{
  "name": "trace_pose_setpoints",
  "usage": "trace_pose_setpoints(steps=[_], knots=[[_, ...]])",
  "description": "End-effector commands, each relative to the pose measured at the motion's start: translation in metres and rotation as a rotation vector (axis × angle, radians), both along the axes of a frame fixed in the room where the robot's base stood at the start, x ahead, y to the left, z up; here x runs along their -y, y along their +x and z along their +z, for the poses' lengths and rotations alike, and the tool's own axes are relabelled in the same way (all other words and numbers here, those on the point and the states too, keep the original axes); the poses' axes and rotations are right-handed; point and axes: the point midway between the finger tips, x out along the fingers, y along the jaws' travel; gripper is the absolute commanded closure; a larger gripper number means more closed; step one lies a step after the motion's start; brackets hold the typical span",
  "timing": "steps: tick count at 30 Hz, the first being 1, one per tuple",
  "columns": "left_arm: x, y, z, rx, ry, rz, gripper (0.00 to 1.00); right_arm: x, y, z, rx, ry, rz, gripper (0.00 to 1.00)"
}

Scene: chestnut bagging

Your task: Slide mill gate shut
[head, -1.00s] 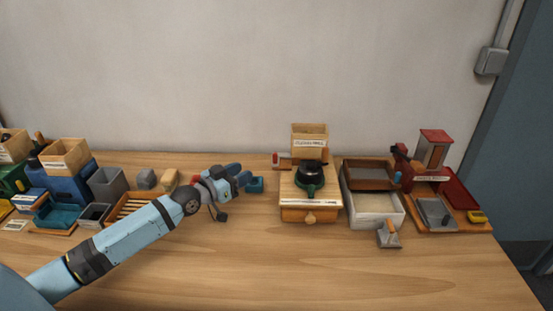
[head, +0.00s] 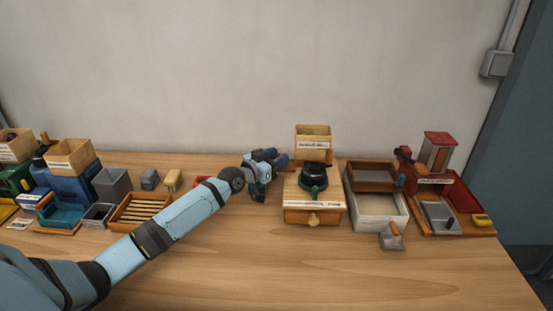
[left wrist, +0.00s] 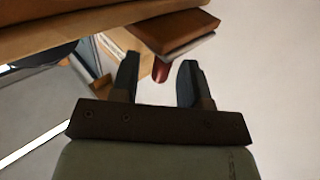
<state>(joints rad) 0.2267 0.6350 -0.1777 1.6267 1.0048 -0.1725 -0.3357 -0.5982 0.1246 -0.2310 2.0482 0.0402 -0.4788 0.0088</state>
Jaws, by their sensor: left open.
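The wooden mill (head: 314,210) stands mid-table in the head view, with a drawer, a dark round part on top and a labelled hopper (head: 313,139) behind. My left gripper (head: 281,160) is open just left of the mill, level with the hopper's lower part. It covers the gate's place at the mill's left side in the head view. In the left wrist view both fingers (left wrist: 160,82) stand apart, with a red piece (left wrist: 161,72), probably the gate's handle, beyond and between them. I cannot tell how far the gate is out. My right gripper is not in view.
Right of the mill are a brown tray on a pale box (head: 378,227), a small scoop (head: 392,238) and a red machine (head: 436,150). A slatted crate (head: 140,213) and several bins stand left. The table front is clear.

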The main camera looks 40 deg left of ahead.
Motion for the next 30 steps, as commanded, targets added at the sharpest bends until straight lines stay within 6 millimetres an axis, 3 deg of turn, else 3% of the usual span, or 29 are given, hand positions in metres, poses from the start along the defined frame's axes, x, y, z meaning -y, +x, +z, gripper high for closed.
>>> trace_pose_setpoints(steps=[3, 4, 9, 15, 22, 29, 30], knots=[[0.0, 0.0, 0.0, 0.0, 0.0, 0.0, 0.58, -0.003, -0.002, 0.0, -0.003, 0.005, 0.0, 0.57], [0.0, 0.0, 0.0, 0.0, 0.0, 0.0, 0.63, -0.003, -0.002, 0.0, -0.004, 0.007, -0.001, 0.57], [0.0, 0.0, 0.0, 0.0, 0.0, 0.0, 1.0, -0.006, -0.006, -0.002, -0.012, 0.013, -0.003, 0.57], [0.002, 0.001, 0.0, 0.0, -0.001, 0.0, 1.0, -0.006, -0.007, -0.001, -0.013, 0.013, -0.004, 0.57], [0.025, 0.015, 0.002, 0.0, -0.002, -0.001, 1.0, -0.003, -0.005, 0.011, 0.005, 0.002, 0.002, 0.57], [0.026, 0.015, 0.0, 0.0, -0.001, -0.001, 1.0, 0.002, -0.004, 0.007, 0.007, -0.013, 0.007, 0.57], [0.026, 0.015, 0.0, 0.0, -0.001, -0.002, 0.79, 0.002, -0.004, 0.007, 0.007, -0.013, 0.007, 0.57]])
